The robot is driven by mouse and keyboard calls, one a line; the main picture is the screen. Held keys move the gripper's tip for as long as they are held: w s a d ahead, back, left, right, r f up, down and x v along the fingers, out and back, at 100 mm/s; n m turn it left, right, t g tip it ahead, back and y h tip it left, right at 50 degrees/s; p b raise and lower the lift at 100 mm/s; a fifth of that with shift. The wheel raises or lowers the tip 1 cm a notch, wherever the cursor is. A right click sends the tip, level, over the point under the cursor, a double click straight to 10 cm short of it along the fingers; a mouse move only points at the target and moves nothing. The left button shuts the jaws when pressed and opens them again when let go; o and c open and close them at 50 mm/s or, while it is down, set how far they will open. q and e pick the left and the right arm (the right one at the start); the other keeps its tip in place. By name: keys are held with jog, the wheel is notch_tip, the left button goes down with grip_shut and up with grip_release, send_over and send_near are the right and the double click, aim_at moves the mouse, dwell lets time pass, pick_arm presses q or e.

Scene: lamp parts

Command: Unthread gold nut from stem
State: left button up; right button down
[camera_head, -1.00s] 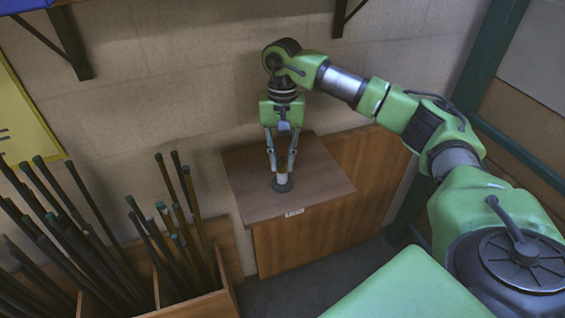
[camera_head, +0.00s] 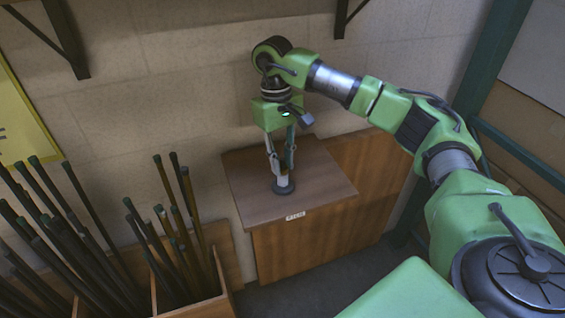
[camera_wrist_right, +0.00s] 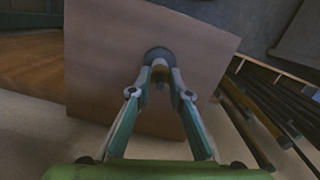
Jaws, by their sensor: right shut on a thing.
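The stem (camera_head: 284,187) stands upright on its dark round base on top of a wooden cabinet in the head view. In the right wrist view the dark base (camera_wrist_right: 158,54) shows beyond the fingertips. The gold nut (camera_wrist_right: 159,74) shows as a small yellowish piece between the fingertips. My right gripper (camera_head: 282,172) points down over the stem and is shut on the nut; in the wrist view its fingers (camera_wrist_right: 159,78) close in from both sides. The thread is too small to make out. My left gripper is not in view.
The wooden cabinet top (camera_head: 325,181) is bare around the base. A wooden bin (camera_head: 222,292) with several dark rods stands at the lower left. A wall is close behind, with black shelf brackets (camera_head: 62,45) above.

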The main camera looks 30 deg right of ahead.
jog(key=shift+w+r, duration=0.1)
jog(key=shift+n+b, duration=0.3)
jog(key=shift+n, duration=1.1)
jog(key=c, duration=2)
grip_release()
